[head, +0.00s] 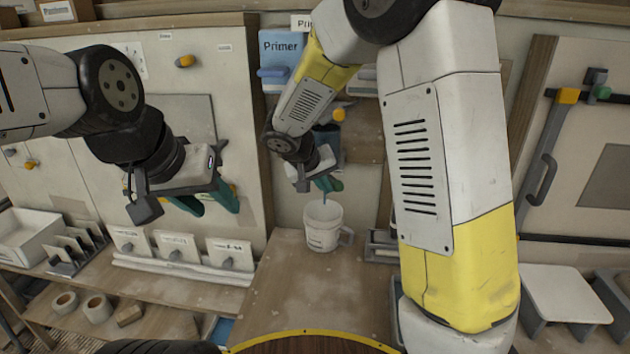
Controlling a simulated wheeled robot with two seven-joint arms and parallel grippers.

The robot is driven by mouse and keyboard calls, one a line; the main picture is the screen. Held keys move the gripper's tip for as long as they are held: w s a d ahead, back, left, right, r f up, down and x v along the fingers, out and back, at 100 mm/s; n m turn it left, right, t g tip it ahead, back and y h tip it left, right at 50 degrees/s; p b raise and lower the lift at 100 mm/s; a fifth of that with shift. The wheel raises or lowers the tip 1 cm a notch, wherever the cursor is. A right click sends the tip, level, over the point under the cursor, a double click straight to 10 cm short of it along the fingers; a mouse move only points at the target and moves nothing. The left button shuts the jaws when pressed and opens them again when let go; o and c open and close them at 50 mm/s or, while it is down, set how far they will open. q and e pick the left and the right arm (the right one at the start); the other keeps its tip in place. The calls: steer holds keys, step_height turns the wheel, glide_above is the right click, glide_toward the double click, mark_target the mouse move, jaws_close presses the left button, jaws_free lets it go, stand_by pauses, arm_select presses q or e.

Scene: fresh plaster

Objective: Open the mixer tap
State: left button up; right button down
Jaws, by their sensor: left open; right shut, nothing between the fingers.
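I cannot make out a mixer tap for certain; my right arm covers much of the middle and right of the head view. My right gripper (327,185), with teal fingers, is shut and empty, pointing down just above a white bucket (322,238) with a handle on its right side. An orange knob (339,114) shows on the wall behind this gripper. My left gripper (212,201), with green fingers, is open and empty in front of the left wall panel, left of the bucket and above the bench.
A blue Primer container (280,50) stands on a shelf behind my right arm. Small labelled panels (176,246) line the left bench, beside a white tray (28,234). A door with a grey handle (541,180) is at right. The bench in front of the bucket is clear.

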steer(key=shift+d, duration=0.35)
steer(key=shift+d, duration=0.2)
steer(key=shift+r, duration=0.1)
